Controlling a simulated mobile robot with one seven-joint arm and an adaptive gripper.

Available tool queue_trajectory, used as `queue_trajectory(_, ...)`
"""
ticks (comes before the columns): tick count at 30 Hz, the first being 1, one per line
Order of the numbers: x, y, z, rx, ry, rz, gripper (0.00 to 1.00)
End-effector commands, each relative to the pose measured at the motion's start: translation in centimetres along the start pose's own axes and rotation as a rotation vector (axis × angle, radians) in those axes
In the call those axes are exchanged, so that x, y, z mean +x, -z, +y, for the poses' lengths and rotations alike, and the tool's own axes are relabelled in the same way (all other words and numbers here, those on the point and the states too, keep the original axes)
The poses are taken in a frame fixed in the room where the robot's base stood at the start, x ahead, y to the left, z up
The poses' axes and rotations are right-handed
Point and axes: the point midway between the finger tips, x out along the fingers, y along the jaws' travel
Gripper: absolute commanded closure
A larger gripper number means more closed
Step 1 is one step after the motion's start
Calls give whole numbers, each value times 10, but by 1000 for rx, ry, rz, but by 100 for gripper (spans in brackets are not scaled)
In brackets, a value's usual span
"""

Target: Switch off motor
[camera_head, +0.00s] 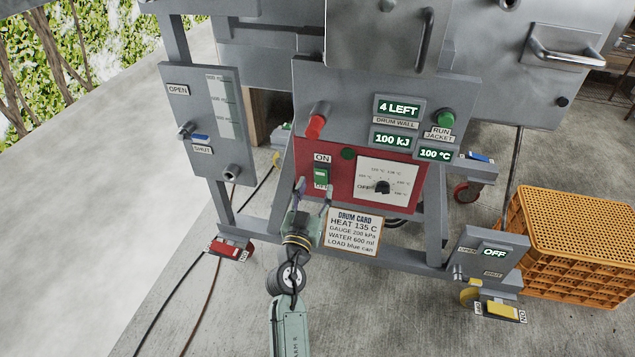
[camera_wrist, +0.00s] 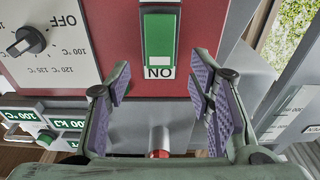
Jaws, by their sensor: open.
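A green switch (camera_head: 321,174) sits on a red panel at the front of the grey machine, with an ON label above it and an OFF label below. In the wrist view the green switch (camera_wrist: 159,38) appears upside down, its ON label at the bottom. I cannot tell which way it is set. No label reading "motor" is legible. My gripper (camera_head: 314,188) is open and empty, just below the switch in the head view. In the wrist view my gripper (camera_wrist: 163,92) has its purple-padded fingers spread, with the ON label between and above them.
Right of the switch is a temperature dial (camera_head: 382,187), its knob pointing to OFF. A red handle (camera_head: 315,126) projects above. A drum card (camera_head: 354,232) hangs below. Red (camera_head: 231,248) and yellow (camera_head: 502,310) floor-level switches flank the frame. An orange crate (camera_head: 570,260) stands right.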

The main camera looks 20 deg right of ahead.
Motion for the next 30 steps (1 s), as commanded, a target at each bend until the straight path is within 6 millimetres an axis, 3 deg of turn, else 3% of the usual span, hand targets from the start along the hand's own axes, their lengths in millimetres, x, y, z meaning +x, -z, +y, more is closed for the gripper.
queue_trajectory(3,-20,-1,0,0,1,-2,52)
queue_trajectory(9,-37,0,0,0,0,0,52)
queue_trajectory(24,-38,1,-1,1,1,1,52)
queue_trajectory(27,-36,11,-12,12,26,16,52)
queue_trajectory(30,-36,37,-47,44,98,53,52)
